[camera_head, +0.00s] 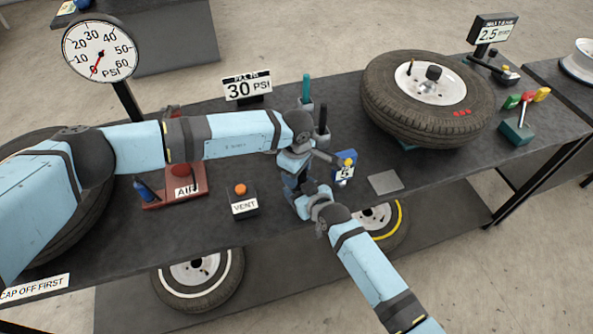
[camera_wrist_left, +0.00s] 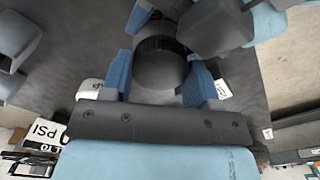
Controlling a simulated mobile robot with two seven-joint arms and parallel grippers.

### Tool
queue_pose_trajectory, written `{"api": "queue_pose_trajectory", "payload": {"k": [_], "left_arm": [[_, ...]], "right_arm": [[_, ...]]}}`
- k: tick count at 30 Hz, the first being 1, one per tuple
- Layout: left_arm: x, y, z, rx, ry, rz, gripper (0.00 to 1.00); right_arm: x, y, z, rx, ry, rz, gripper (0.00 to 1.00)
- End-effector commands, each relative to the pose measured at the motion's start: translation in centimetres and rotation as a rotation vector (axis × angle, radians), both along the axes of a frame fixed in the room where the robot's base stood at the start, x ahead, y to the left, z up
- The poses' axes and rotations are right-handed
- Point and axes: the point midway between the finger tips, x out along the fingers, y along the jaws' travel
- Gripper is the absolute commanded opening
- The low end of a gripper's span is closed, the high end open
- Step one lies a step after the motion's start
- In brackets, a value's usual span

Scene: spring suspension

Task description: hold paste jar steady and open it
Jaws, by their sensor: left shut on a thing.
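The paste jar (camera_wrist_left: 160,68) is a dark grey cylinder with a black ridged band, seen from above in the left wrist view. The blue fingers of my left gripper (camera_wrist_left: 159,78) are on both sides of it, shut on it. In the head view my left gripper (camera_head: 292,183) points down over the table near the front edge, and the arms mostly hide the jar. My right gripper (camera_head: 305,193) comes in from the lower right, close beside the left one.
The VENT box (camera_head: 243,200) stands left, and holders with teal and black tools (camera_head: 306,92) stand behind. A tyre (camera_head: 428,97) lies on the right.

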Motion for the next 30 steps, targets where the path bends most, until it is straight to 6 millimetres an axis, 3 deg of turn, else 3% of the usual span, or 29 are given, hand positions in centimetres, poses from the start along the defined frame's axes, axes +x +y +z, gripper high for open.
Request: {"api": "queue_pose_trajectory", "payload": {"k": [3, 4, 7, 17, 30], "left_arm": [[0.0, 0.0, 0.0, 0.0, 0.0, -0.001, 0.26], [0.0, 0.0, 0.0, 0.0, 0.0, -0.001, 0.57], [0.0, 0.0, 0.0, 0.0, 0.0, -0.001, 0.8], [0.0, 0.0, 0.3, 0.0, 0.0, -0.003, 0.8], [0.0, 0.0, 4.9, -0.001, -0.001, -0.022, 0.76]], "right_arm": [[0.0, 0.0, 0.0, 0.0, 0.0, 0.0, 0.0], [0.0, 0.0, 0.0, 0.0, 0.0, 0.0, 0.0], [0.0, 0.0, 0.0, 0.0, 0.0, 0.0, 0.0], [0.0, 0.0, 0.0, 0.0, 0.0, 0.0, 0.0], [0.0, 0.0, 0.0, 0.0, 0.0, 0.0, 0.0]]}}
